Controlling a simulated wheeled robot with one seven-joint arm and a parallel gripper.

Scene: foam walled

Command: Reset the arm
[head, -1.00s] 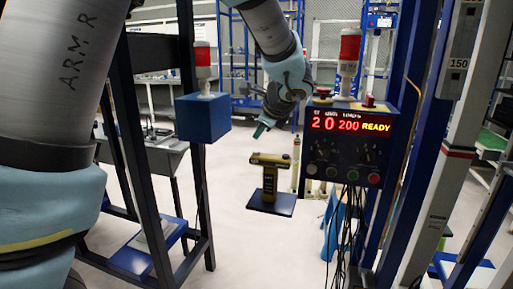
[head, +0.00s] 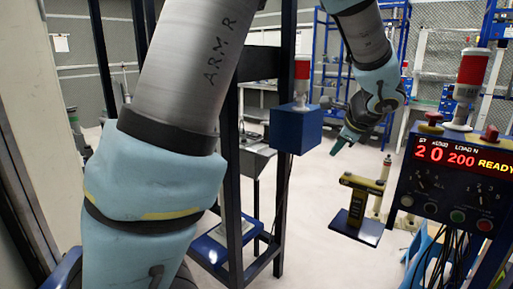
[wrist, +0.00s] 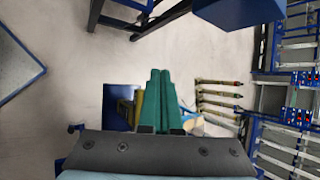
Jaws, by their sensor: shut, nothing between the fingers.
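My gripper (head: 338,148) hangs at the end of my raised arm in the head view, right of the blue box. Its green fingers (wrist: 155,98) lie side by side, touching, in the wrist view, with nothing between them. Below it in the head view stands a black and yellow tool (head: 362,186) on a dark blue plate (head: 357,229); the gripper is apart from it. Part of a yellow thing shows behind the fingers in the wrist view.
A control box (head: 455,180) with a red display reading "20 200 READY", knobs and buttons stands at right, with a red-topped lamp (head: 470,75). A blue box (head: 296,130) with another red lamp sits on a dark frame (head: 232,200). Pale floor between them is clear.

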